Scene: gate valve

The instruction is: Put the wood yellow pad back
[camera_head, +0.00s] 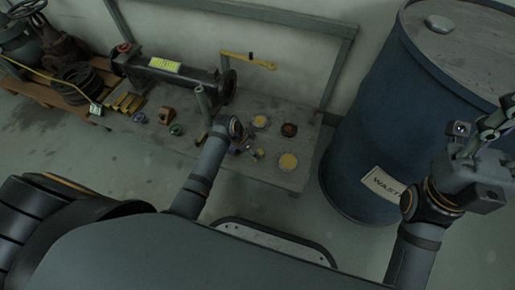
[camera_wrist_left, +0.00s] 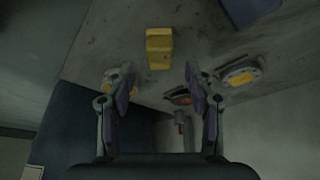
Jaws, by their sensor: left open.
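A yellow block (camera_wrist_left: 158,48), which looks like the wood yellow pad, lies on the grey bench top in the left wrist view. In the head view a small yellow piece (camera_head: 257,155) beside my left gripper (camera_head: 246,148) appears to be the same block. In the left wrist view my left gripper (camera_wrist_left: 160,97) is open and empty. The block is beyond its fingertips, apart from them, roughly in line with the gap. My right gripper (camera_head: 492,135) is at the right edge, in front of the blue barrel; its jaw opening is unclear.
Round yellow-centred discs (camera_head: 288,161) and a reddish one (camera_head: 289,130) lie close to my left gripper. Yellow wedges (camera_head: 128,103) and a wood-coloured block (camera_head: 166,116) are farther left. A dark valve body (camera_head: 185,80) stands behind. A blue waste barrel (camera_head: 365,130) blocks the right.

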